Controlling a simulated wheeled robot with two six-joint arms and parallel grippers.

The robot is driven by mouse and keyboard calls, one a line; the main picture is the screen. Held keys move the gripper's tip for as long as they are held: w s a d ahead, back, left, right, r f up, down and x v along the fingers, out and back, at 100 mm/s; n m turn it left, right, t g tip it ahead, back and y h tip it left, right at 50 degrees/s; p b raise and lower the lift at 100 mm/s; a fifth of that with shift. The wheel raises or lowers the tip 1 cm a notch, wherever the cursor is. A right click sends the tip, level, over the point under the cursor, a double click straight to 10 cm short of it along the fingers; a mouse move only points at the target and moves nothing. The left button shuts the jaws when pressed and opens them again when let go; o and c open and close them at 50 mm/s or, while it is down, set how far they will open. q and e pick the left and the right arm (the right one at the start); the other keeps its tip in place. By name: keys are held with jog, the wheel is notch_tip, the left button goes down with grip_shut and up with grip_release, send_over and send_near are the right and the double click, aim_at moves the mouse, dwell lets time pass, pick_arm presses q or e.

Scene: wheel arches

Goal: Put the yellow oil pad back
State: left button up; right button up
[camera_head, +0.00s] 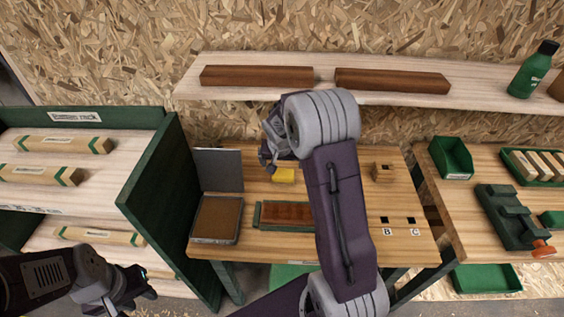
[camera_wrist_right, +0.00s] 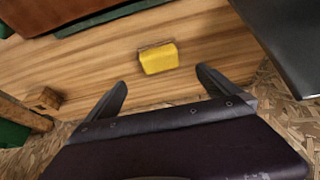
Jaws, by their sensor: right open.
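The yellow oil pad (camera_head: 283,175) lies on the wooden bench near its back, partly behind my right arm in the head view. In the right wrist view the yellow pad (camera_wrist_right: 159,59) lies on the bench, ahead of and between the fingers, with a thin brown edge along one side. My right gripper (camera_wrist_right: 165,88) is open and empty, apart from the pad; in the head view it (camera_head: 268,160) is just above and left of the pad. My left gripper (camera_head: 145,285) is at the lower left, away from the bench; its jaws are too small to judge.
An open hinged box (camera_head: 215,218) with brown inside stands at the bench's left. A green-edged tray with a reddish-brown block (camera_head: 287,214) lies in front. A small wooden block (camera_head: 383,173) is at right. A shelf (camera_head: 300,93) with two brown beams hangs above. A green rack panel (camera_head: 170,210) borders the left.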

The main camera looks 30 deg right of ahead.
jog(key=s+a+n+g+y, duration=0.1)
jog(key=s+a+n, duration=0.1)
jog(key=s+a, duration=0.2)
jog(key=s+a+n+y, duration=0.1)
jog(key=s+a, duration=0.3)
jog(key=s, duration=0.6)
jog(key=s+a+n+g, duration=0.1)
jog(key=s+a+n, duration=0.2)
jog(key=s, duration=0.4)
jog(key=shift+s+a+g+y, duration=0.3)
jog(key=shift+a+y, duration=0.1)
jog(key=shift+a, duration=0.5)
jog(key=shift+s, duration=0.1)
